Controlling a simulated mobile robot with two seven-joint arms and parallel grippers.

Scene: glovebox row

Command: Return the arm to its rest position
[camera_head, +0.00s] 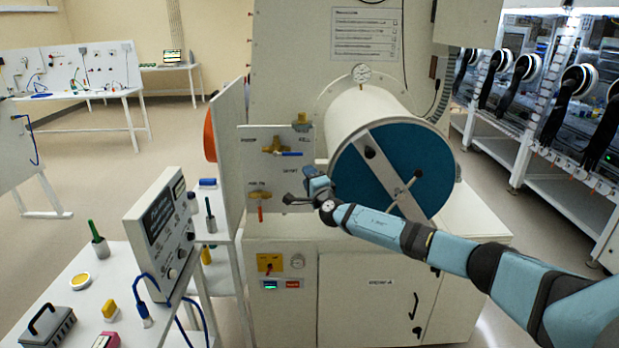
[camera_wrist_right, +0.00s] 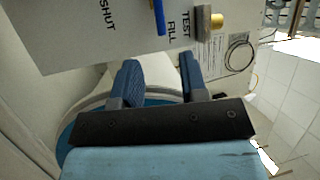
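My right arm comes in from the right in the head view, reaching across the front of the antechamber cylinder. Its right gripper (camera_head: 296,199) is by the lower right of a white valve panel (camera_head: 250,165). In the wrist view the two blue fingers of the gripper (camera_wrist_right: 160,78) are apart with nothing between them. The panel (camera_wrist_right: 90,40) lies just beyond the fingertips there. The panel carries a brass valve with a blue handle (camera_head: 288,154) and a lower valve with an orange handle (camera_head: 260,212). My left gripper is not in view.
The cylinder's round blue door (camera_head: 425,155) with a diagonal bar is right behind my forearm. A white cabinet (camera_head: 365,290) stands below. A bench at left holds an instrument box (camera_head: 160,235) and small items. Gloveboxes (camera_head: 560,100) line the far right. Open floor (camera_head: 90,170) lies at left.

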